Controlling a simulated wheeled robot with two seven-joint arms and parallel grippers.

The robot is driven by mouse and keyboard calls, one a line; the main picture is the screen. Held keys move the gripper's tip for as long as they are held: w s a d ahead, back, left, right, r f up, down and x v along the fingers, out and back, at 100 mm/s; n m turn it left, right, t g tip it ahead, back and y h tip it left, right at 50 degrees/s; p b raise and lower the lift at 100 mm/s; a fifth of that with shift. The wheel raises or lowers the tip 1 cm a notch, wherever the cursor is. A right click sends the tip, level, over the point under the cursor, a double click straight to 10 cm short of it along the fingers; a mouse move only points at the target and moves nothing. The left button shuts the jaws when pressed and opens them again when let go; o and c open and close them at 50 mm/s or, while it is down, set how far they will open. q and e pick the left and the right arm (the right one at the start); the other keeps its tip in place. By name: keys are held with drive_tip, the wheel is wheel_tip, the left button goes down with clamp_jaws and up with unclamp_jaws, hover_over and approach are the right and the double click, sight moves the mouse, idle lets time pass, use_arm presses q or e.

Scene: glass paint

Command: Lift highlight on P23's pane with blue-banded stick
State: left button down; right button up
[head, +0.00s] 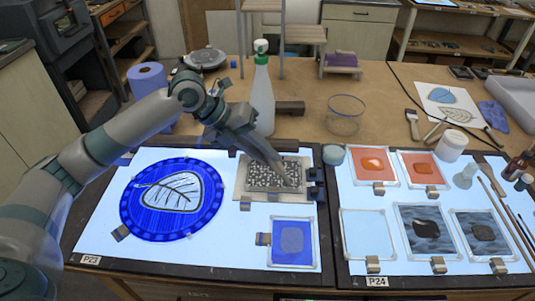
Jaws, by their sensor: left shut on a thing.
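P23's pane (133,207) is a round, deep-blue painted disc with a pale leaf outlined in dark. It lies flat on the left lit panel, whose label P23 (91,260) is at the front left corner. My left gripper (288,180) reaches in from the left, over a speckled grey tile (247,174) to the right of the pane and apart from it. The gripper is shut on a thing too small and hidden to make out. I cannot pick out a blue-banded stick for sure. My right gripper is not in view.
A small blue sample (291,241) lies in front of the speckled tile. Dark holders (316,183) stand at the panel's right edge. A spray bottle (262,95), a blue roll (147,79) and a glass bowl (346,113) stand behind. Panel P24 with several framed samples is at right.

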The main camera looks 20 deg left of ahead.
use_arm(q)
drive_tip(key=shift+a, duration=0.75)
drive_tip(key=shift+w+d, duration=0.1)
drive_tip(key=shift+d, duration=0.05)
drive_tip(key=shift+w+d, duration=0.6)
drive_tip(key=shift+d, duration=0.25)
drive_tip(key=shift+s+a, duration=0.2)
drive_tip(key=shift+a, duration=0.35)
drive_tip(key=shift+s+a, duration=0.2)
drive_tip(key=shift+a, duration=0.3)
drive_tip(key=shift+f, duration=0.1)
